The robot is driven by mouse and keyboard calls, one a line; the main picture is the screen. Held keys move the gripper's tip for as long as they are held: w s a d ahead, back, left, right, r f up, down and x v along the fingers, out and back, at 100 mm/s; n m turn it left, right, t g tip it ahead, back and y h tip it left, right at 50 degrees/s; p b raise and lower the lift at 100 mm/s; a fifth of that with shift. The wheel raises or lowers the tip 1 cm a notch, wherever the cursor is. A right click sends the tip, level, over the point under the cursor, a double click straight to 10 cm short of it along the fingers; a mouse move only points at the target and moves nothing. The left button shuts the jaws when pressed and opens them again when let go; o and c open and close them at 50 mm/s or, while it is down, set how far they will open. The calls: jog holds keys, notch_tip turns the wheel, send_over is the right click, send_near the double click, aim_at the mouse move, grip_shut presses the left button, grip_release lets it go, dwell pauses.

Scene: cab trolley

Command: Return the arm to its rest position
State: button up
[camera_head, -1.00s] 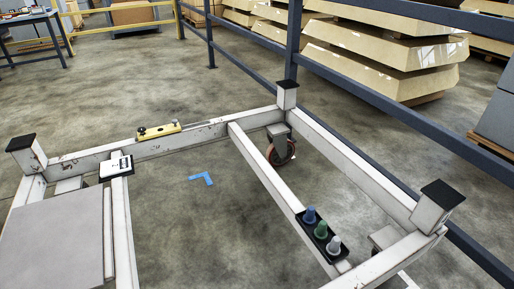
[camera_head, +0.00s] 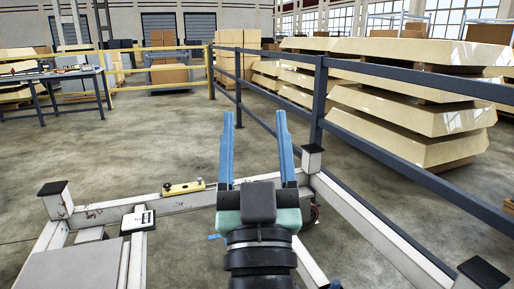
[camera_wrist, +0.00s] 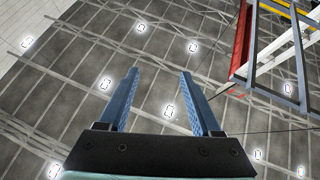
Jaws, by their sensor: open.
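My gripper (camera_head: 254,125) stands upright in the middle of the head view, its two blue fingers apart and pointing up, with nothing between them. In the wrist view my gripper (camera_wrist: 158,85) is also open and empty, with the roof and its lamps behind it. In the head view it rises in front of the white trolley frame (camera_head: 95,213) and hides part of the frame's middle. I cannot tell how far it is above the frame.
A yellow tool (camera_head: 183,188) lies on the far beam, and a white device (camera_head: 138,221) sits on the left beam. Dark blue railing (camera_head: 400,170) runs along the right, before stacked cream panels (camera_head: 420,115). A workbench (camera_head: 50,78) stands at far left.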

jog(key=s+r+t, duration=0.2)
jog(key=s+r, duration=0.9)
jog(key=r, duration=0.3)
notch_tip(320, 180, up, 36)
jog(key=p, duration=3.6)
jog(key=shift+m+h, duration=0.4)
jog(key=shift+s+r, duration=0.1)
